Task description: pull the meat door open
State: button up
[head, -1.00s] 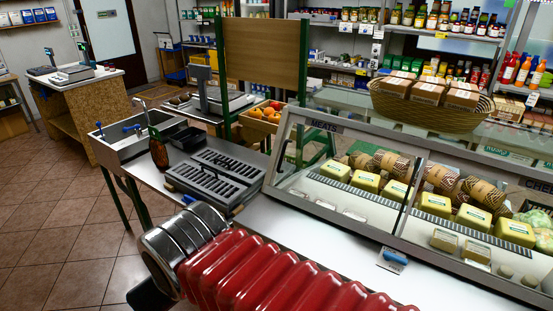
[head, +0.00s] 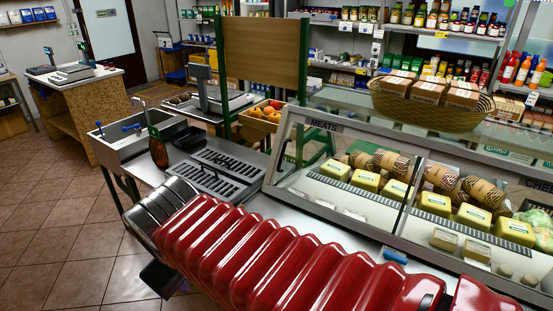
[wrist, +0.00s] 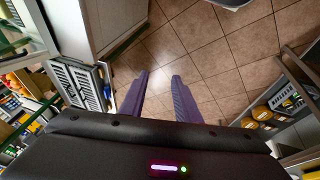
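The meat door (head: 325,127) is the left glass front of the display case, with a "MEATS" label on its top frame. It looks closed; wrapped rolls and yellow packs show behind the glass. A small blue piece (head: 395,256) sits by the case's lower front edge, partly behind my red arm.
A steel counter holds a slotted grey tray (head: 219,172), a brown bottle (head: 158,150) and a sink (head: 122,143). A wicker basket (head: 430,108) of packs stands on the case. Open tiled floor (head: 50,230) lies left. In the wrist view, a grey cabinet (wrist: 112,22) is close at the left.

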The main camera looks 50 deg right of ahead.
jog(key=w+d+f+n+g+h, duration=0.1)
jog(key=w+d+n+g+h, duration=0.1)
jog(key=d, duration=0.4)
jog(key=w+d+n+g+h, duration=0.2)
jog(key=d+h, duration=0.1)
jog(key=d, duration=0.3)
jog(key=n+g+h, duration=0.2)
jog(key=n+h, duration=0.9)
jog(key=n, duration=0.2)
send_near(281, 156)
jog(key=a, duration=0.6)
jog(key=shift+w+d+r, duration=0.1)
jog(key=shift+w, duration=0.15)
jog(key=d, duration=0.9)
jog(key=s+d, duration=0.1)
jog(key=d, duration=0.3)
jog(key=shift+s+d, duration=0.1)
jog(key=shift+d, duration=0.3)
jog(key=shift+c, duration=0.2)
grip_shut()
